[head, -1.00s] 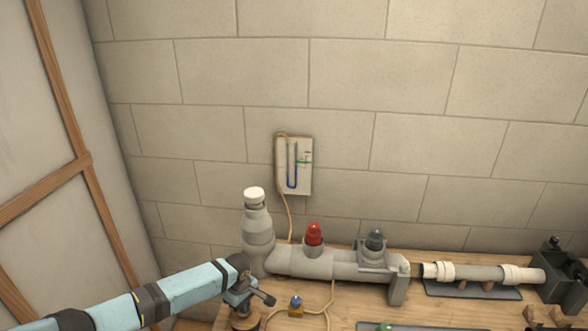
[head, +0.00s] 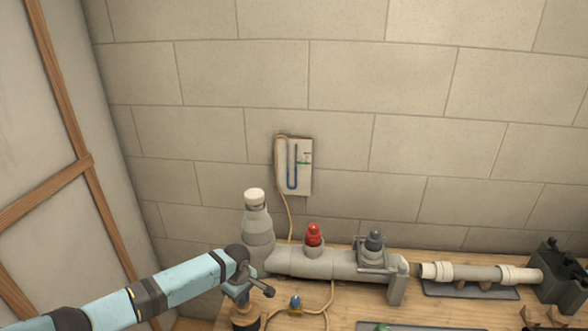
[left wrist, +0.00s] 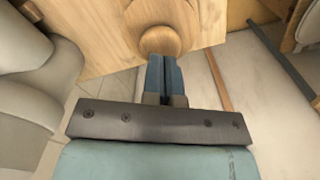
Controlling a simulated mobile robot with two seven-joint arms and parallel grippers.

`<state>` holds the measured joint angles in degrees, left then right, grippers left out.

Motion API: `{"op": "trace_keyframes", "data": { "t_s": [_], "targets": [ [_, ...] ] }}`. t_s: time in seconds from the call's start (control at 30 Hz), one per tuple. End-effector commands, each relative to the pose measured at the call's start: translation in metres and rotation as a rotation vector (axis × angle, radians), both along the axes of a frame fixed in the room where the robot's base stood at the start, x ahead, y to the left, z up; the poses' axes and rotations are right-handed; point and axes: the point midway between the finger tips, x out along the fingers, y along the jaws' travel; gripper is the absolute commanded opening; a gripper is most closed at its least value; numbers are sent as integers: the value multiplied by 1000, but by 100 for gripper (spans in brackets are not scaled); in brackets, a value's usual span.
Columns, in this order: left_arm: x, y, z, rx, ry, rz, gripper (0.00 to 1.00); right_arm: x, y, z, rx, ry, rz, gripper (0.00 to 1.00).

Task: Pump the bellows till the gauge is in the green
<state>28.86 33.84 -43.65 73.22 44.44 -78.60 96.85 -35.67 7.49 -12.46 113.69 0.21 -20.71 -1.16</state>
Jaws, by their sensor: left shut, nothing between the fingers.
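The gauge (head: 293,166) is a white wall board with a U-shaped tube holding blue liquid and a small green mark; the blue stands higher in its right leg, but whether it meets the green is too small to tell. The bellows (head: 246,318) shows as a round wooden top at the bottom of the head view. In the left wrist view its round wooden knob (left wrist: 165,41) lies just beyond the fingertips. My left gripper (head: 240,298) is shut and empty, pointing down at the bellows top; contact is unclear. Its dark fingers show in the left wrist view (left wrist: 164,62). My right gripper is out of view.
A grey pipe assembly (head: 325,264) with a red cap (head: 314,235) and an upright bottle-shaped end (head: 257,225) stands behind the gripper. A tan hose (head: 289,215) runs down from the gauge. A small blue-topped fitting (head: 295,303) sits on the bench to the right.

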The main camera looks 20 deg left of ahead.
Motion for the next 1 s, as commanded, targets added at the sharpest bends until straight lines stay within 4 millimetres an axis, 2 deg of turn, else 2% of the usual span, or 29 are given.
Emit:
{"op": "trace_keyframes", "data": {
  "t_s": [0.27,1.0],
  "targets": [
    [0,0,-4,0,0,0,0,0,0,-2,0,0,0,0],
    [0,-1,-42,-1,0,0,0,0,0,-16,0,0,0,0]
  ]
}}
